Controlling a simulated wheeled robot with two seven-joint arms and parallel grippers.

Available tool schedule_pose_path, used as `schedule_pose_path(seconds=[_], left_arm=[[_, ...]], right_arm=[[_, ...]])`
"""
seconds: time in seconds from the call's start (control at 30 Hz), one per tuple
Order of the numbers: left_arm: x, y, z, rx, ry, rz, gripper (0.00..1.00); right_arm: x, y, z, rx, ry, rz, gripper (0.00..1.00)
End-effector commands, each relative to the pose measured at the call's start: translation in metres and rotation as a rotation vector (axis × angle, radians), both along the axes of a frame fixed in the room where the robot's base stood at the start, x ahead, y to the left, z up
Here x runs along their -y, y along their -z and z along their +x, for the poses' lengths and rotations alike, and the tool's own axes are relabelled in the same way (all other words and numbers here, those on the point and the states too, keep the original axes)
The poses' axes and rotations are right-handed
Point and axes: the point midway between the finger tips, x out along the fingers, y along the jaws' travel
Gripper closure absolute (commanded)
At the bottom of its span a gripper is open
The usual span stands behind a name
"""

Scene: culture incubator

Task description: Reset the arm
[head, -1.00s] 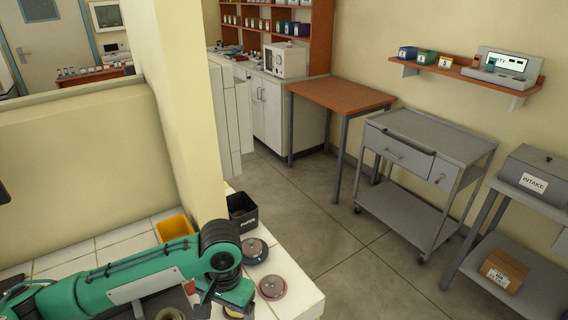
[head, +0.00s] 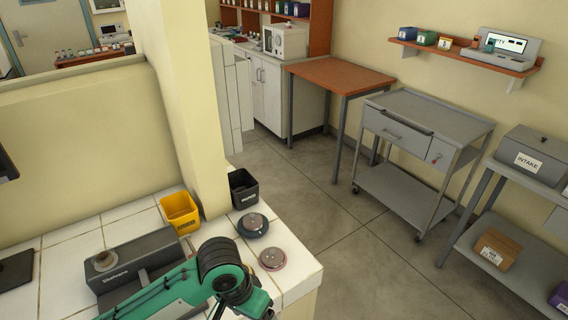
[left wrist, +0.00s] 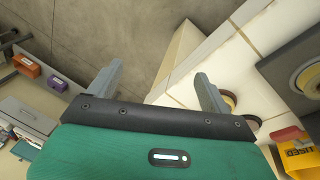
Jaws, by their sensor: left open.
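My left arm (head: 170,296), green with a black joint, comes in at the bottom of the head view, over the front of the white tiled counter (head: 60,260). Its gripper is not clearly visible there. In the left wrist view my left gripper (left wrist: 158,73) has its two grey fingers wide apart with nothing between them. Behind the fingers are the counter edge and the floor. Part of a round disc shows behind the right finger. My right gripper is in neither view.
Two round discs, one dark (head: 252,225) and one pinkish (head: 272,258), lie near the counter's right edge. A yellow bin (head: 180,213), a black bin (head: 243,189) and a grey device (head: 125,262) stand close by. A wall pillar (head: 180,110) rises behind.

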Motion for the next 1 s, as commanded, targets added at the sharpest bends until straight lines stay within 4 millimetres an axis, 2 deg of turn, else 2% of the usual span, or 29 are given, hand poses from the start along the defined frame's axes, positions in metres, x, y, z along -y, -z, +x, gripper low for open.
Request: schedule_pose_path(seconds=[0.1, 0.23, 0.47, 0.67, 1.0], left_arm=[[0.009, 0.008, -0.013, 0.033, -0.004, -0.08, 0.18], [0.011, 0.014, -0.021, 0.083, -0.03, -0.141, 0.18], [-0.007, 0.028, -0.034, 0.169, -0.114, -0.189, 0.18], [-0.043, 0.046, -0.053, 0.227, -0.21, -0.153, 0.18], [-0.121, 0.073, -0.1, 0.272, -0.336, 0.022, 0.18]], right_arm=[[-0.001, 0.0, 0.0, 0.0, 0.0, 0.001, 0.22], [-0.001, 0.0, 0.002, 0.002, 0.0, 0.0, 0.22], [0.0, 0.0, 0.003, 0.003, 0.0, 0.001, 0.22], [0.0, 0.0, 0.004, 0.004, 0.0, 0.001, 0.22], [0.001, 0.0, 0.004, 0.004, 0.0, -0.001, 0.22]])
